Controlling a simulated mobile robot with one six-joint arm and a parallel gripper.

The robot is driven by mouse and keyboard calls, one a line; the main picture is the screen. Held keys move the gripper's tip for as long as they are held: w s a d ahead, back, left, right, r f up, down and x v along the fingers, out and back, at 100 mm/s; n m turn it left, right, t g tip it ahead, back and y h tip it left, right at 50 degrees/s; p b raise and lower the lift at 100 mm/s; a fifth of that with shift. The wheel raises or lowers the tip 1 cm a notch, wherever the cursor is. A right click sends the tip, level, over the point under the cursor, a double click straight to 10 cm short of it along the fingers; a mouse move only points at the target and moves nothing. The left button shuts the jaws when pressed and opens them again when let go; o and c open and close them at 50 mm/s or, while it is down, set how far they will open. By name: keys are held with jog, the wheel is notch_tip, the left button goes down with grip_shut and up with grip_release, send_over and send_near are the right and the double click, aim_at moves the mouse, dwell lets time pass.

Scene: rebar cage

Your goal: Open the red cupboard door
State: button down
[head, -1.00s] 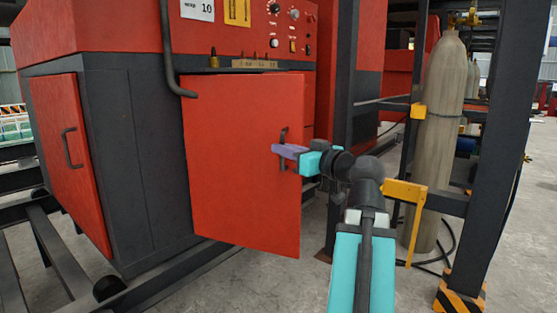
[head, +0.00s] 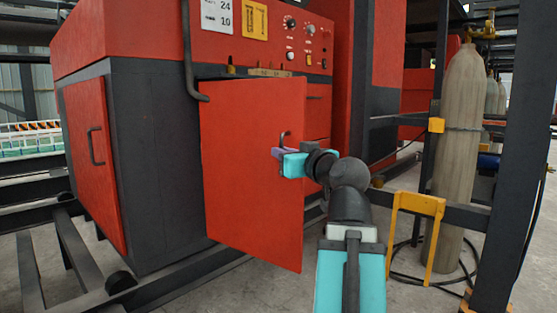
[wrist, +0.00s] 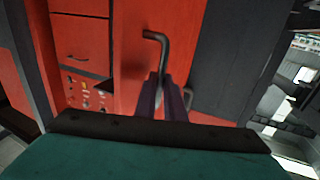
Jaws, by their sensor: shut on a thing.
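The red cupboard door (head: 245,170) hangs on the front of the red and dark grey machine and stands partly open, swung out from the cabinet. Its dark bar handle (head: 286,138) is near the door's free right edge. My gripper (head: 278,153) is at that handle, with its purple fingers shut on it. In the wrist view the two fingers (wrist: 164,98) close around the lower part of the dark handle (wrist: 160,45). The fingers hide part of the handle in the head view. The cupboard's inside is mostly hidden behind the door.
A second red door (head: 95,160) with its own handle is on the machine's left side. A control panel (head: 290,40) is above the opening. A gas cylinder (head: 458,150), a yellow bracket (head: 418,230) and dark posts stand at right. Dark rails run along the floor at left.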

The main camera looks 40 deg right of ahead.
jog(key=shift+s+a+f+h, duration=0.1)
jog(key=shift+a+f+h, duration=0.05)
jog(key=shift+a+h, duration=0.15)
dwell(0.4)
jog(key=c, duration=1.8)
grip_release()
jog(key=shift+c, duration=0.2)
jog(key=shift+s+a, duration=0.1)
